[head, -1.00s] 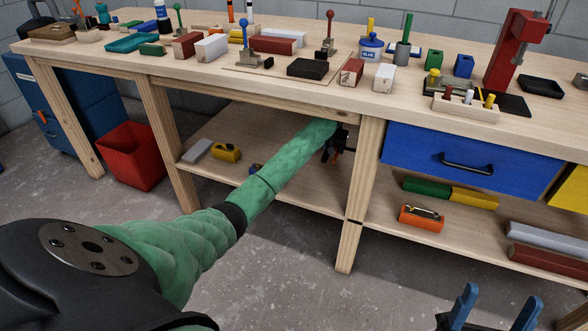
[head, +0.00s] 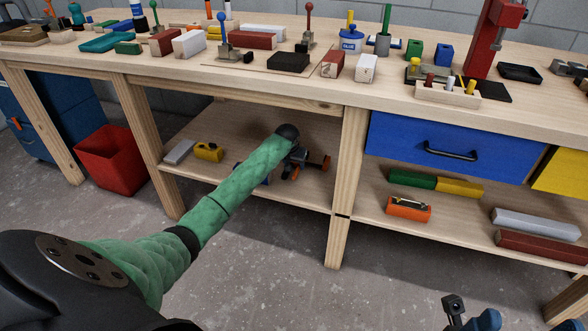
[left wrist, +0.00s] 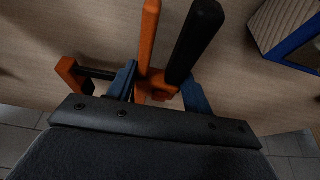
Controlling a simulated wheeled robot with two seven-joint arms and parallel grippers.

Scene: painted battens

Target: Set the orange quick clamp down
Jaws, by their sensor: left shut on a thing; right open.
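The orange quick clamp, with an orange bar and a black handle, shows in the left wrist view (left wrist: 148,38) between the blue fingers of my left gripper (left wrist: 160,90). In the head view, my left gripper (head: 296,160) is over the lower shelf (head: 225,133) under the bench, left of the middle leg. An orange end of the clamp (head: 325,163) sticks out to its right. The rest is hidden by my gripper and arm. Whether the clamp touches the shelf I cannot tell. My right gripper (head: 470,318) is open and empty at the bottom edge, partly cut off.
A yellow tool (head: 208,151) and a grey block (head: 180,152) lie on the shelf's left. A blue thing is mostly hidden behind my arm. The bench leg (head: 345,190) stands right of my left gripper. Beyond it lies an orange tool (head: 408,209). The bench top is crowded.

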